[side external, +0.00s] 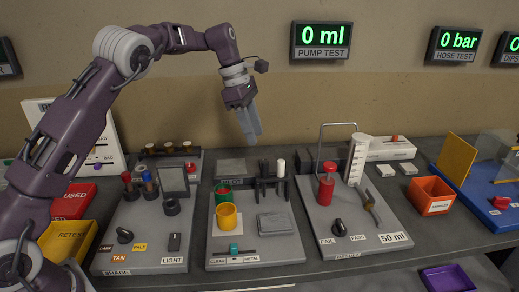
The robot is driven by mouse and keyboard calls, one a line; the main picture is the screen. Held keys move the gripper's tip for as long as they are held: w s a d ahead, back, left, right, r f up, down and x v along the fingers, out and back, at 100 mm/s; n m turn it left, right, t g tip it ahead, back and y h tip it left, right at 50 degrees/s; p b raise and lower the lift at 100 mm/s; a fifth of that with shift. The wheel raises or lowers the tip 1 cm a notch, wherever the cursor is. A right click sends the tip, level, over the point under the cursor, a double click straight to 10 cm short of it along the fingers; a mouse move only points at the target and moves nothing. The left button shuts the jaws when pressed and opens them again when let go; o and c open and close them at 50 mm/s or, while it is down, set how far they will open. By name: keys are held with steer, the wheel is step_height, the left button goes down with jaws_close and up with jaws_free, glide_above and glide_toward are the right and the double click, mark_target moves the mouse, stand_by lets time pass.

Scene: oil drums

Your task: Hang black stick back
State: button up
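A small black rack (271,189) stands at the back of the middle grey board. A black stick (263,167) shows upright at its left side, and a white-topped stick (281,168) stands at its right side. Whether the black stick is fully seated cannot be told at this size. My gripper (250,138) points down in the air above and behind the rack, apart from both sticks. Its grey fingers are seen nearly edge-on, so any gap between them is unclear. Nothing is visible below the fingertips.
The middle board (210,235) also carries a yellow cup (228,217), a green cup and a grey block (276,223). A red cylinder (326,187), wire frame and white measuring cylinder (357,160) stand right. A mirror-like panel (173,180) stands left. Space around my gripper is clear.

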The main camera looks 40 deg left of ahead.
steer(key=shift+a+r, duration=0.1)
steer(key=shift+r, duration=0.4)
steer(key=s+d+r+m+t+y, duration=0.1)
steer(key=s+d+r+m, duration=0.1)
steer(key=s+r+m, duration=0.6)
steer(key=s+d+r+m+t, duration=0.1)
steer(key=s+d+r+m, duration=0.2)
steer(key=s, duration=0.9)
steer(key=s+f+m+t+y, duration=0.1)
steer(key=s+f+m, duration=0.2)
steer(key=s, duration=0.6)
steer(key=s+f+m+t+y, duration=0.1)
steer(key=s+f+m, duration=0.2)
steer(key=s+m, duration=0.5)
steer(key=shift+s+a+m, duration=0.3)
steer(key=shift+s+a, duration=0.05)
steer(key=shift+s, duration=0.6)
